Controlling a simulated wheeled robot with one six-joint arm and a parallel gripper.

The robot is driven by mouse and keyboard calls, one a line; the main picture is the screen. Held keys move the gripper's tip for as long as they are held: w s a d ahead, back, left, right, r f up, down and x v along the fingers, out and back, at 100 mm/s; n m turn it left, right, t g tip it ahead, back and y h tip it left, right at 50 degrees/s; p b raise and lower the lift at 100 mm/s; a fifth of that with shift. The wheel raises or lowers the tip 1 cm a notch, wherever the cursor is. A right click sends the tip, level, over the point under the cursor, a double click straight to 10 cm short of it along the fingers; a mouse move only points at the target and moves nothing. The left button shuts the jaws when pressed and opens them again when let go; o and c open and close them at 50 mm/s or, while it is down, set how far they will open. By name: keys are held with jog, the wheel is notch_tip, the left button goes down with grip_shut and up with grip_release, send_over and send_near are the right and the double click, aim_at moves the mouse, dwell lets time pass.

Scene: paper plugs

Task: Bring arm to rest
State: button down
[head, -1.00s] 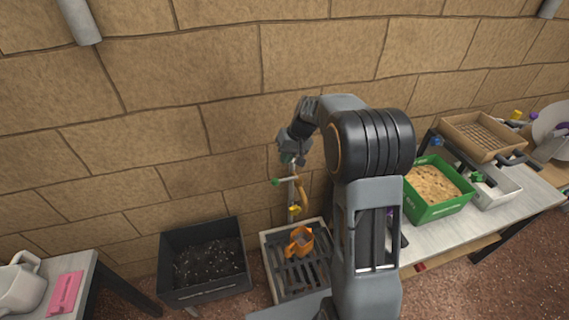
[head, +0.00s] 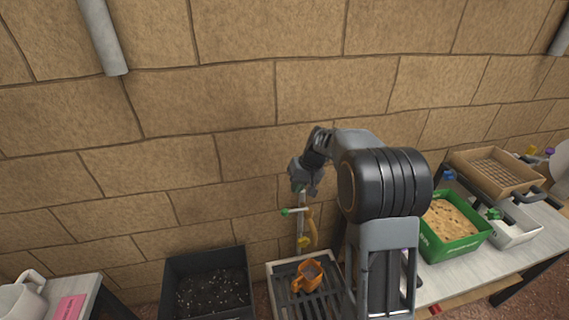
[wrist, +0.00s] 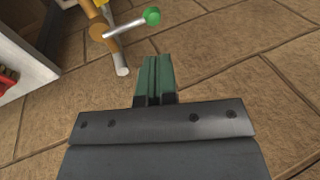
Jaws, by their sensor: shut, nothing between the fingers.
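My arm is raised and folded in the head view, with its elbow in front of the bench on the right. My gripper (head: 303,188) hangs at the wall side, above the slatted tray. In the wrist view the green fingers of my gripper (wrist: 155,80) are together with nothing between them. A tap (head: 303,220) with a green-ended lever is just below my gripper in the head view. In the wrist view the tap (wrist: 120,40) is beyond the fingertips, to the upper left, apart from them.
An orange jug (head: 307,278) stands on the slatted tray (head: 283,271) under the tap. A dark bin of soil (head: 208,292) is left of it. A green box (head: 450,245) and a brown sieve tray (head: 500,173) are on the right bench. A pink card (head: 70,307) lies at the lower left.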

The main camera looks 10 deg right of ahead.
jog(key=s+m+h+p, duration=0.1)
jog(key=s+h+p, duration=0.1)
jog(key=s, duration=0.5)
jog(key=s+a+r+n+t+h+p, duration=0.1)
jog(key=s+r+t+h+p, duration=0.1)
jog(key=s+r+p, duration=0.8)
jog(key=s+r, duration=0.7)
jog(key=shift+a+r, duration=0.4)
